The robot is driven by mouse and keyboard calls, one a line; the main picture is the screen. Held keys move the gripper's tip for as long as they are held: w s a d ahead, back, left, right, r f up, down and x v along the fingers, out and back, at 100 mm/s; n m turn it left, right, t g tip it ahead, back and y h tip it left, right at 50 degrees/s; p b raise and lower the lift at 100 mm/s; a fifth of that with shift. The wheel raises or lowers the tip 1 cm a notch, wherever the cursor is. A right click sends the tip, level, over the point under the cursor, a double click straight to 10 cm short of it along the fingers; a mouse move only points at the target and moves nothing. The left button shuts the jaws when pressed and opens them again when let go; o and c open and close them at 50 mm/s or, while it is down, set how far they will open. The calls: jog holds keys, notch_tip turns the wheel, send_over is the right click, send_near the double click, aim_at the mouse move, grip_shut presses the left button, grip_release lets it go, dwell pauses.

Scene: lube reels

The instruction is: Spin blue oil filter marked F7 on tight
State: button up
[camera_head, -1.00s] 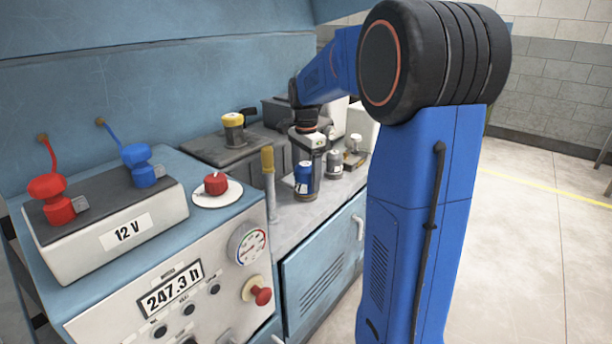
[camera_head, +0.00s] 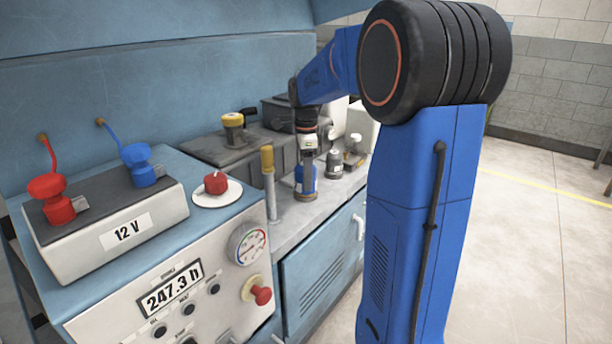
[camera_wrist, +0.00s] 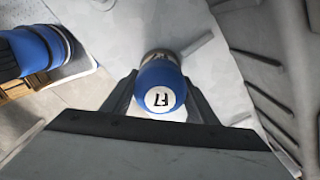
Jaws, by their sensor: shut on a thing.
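The blue oil filter (camera_wrist: 162,85) shows in the wrist view with its white round end label marked F7, which appears upside down. My gripper (camera_wrist: 160,103) is shut on it, with one dark finger against each side. In the head view the same blue filter (camera_head: 298,180) stands upright on the grey bench, partly covered by my gripper (camera_head: 305,168), which comes down on it from above. A brownish ring shows at the filter's far end in the wrist view. The seating under the filter is hidden.
A grey canister (camera_head: 334,163) stands close to the right of the filter. A yellow-topped post (camera_head: 268,180) stands to the left, and a yellow-capped part (camera_head: 233,128) sits behind. The control box (camera_head: 165,245) with gauge and knobs fills the front left.

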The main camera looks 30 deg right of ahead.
dwell(0.3)
jog(key=m, duration=0.5)
dwell(0.4)
jog(key=m, duration=0.5)
jog(key=o, duration=1.4)
jog(key=shift+c, duration=0.2)
